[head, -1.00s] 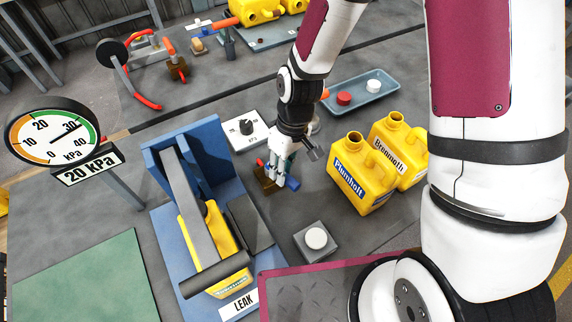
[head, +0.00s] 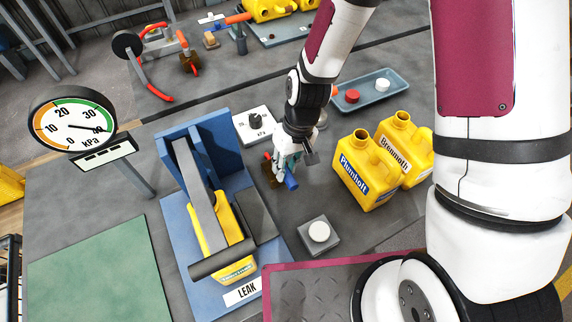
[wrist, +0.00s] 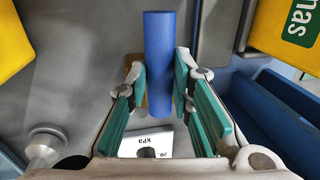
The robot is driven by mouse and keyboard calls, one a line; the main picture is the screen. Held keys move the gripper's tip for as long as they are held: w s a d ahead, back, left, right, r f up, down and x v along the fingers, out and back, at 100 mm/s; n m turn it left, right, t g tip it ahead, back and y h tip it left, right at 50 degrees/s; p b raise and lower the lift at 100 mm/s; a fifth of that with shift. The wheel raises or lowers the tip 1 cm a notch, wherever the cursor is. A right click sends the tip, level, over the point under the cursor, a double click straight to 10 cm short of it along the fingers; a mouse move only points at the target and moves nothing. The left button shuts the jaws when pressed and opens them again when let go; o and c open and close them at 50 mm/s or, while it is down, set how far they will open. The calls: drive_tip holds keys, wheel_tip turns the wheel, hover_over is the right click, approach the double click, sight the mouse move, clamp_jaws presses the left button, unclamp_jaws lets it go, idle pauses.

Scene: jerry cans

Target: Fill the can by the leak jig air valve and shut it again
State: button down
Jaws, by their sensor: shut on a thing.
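The leak jig (head: 262,205) is a blue stand with a grey clamp lever (head: 190,175) lying over a yellow can (head: 238,268) above a LEAK label. My gripper (head: 284,165) is at the air valve, a brown body (head: 267,168) with a blue handle (head: 292,182). In the wrist view my gripper (wrist: 160,85) has its teal pads on both sides of the blue handle (wrist: 159,40), shut on it. The round gauge (head: 72,118) has its needle near 40 kPa, past the green band. The valve's inside position is hidden.
A white regulator box (head: 246,130) with a black knob stands behind the valve. Yellow cans Plumholt (head: 365,180) and Brenmoth (head: 405,150) stand at right. A tray (head: 370,92) holds a red and a white cap. A grey block with a white button (head: 319,232) sits in front.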

drive_tip(key=c, duration=1.4)
unclamp_jaws()
drive_tip(key=shift+r, duration=0.1)
drive_tip(key=r, duration=0.4)
drive_tip(key=d+r, duration=0.1)
drive_tip(key=r, duration=0.2)
drive_tip(key=w+d+r, duration=0.1)
drive_tip(key=r, duration=0.3)
drive_tip(key=shift+r, duration=0.35)
